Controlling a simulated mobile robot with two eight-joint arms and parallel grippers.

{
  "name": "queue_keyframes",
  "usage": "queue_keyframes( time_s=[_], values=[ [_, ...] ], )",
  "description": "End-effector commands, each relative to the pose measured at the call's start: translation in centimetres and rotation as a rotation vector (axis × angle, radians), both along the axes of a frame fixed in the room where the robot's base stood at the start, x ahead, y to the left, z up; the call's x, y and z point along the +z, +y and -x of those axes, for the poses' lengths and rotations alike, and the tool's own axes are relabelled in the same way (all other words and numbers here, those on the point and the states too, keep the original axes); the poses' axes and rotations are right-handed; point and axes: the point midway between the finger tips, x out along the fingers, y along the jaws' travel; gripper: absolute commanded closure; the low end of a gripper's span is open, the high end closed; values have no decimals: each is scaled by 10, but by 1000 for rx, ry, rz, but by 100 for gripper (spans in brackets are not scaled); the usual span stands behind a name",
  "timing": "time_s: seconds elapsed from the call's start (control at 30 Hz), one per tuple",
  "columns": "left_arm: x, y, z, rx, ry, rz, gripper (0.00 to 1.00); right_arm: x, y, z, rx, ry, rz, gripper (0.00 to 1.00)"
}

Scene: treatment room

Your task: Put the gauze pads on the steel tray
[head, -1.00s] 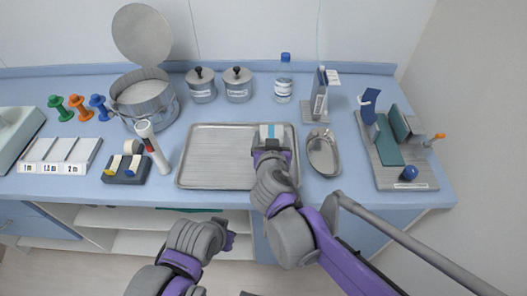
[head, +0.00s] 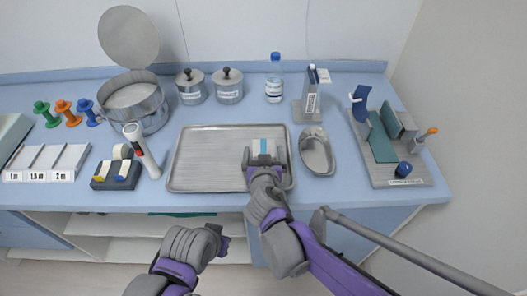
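The gauze pads (head: 264,147), a small white pack with a light blue band, are at the tip of my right gripper (head: 264,156), over the right part of the steel tray (head: 205,165). The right gripper's fingers are on either side of the pack and appear shut on it. I cannot tell whether the pack touches the tray. The rest of the tray is bare. My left gripper (head: 222,240) hangs low in front of the counter, away from the tray; its fingers are too hidden to tell open from shut.
A kidney dish (head: 317,152) stands close right of the tray. A white-and-red cylinder (head: 140,150) and a dark block with tape (head: 115,175) are left. Two lidded jars (head: 228,88), a bottle (head: 274,80) and an open steel drum (head: 135,115) stand behind.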

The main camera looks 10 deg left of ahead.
Motion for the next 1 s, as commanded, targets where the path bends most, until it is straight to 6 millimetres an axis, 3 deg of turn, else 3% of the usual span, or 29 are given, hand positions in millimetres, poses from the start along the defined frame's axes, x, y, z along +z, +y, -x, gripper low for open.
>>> queue_keyframes(
  time_s=[0.27,0.7,1.0],
  values=[
    [3,0,0,0,-1,0,100,5,0,2,0,0,0,0],
    [17,0,-2,0,-5,0,100,37,-21,76,4,0,1,0],
    [22,0,-2,0,-7,0,100,49,-30,105,1,0,0,0]
  ],
)
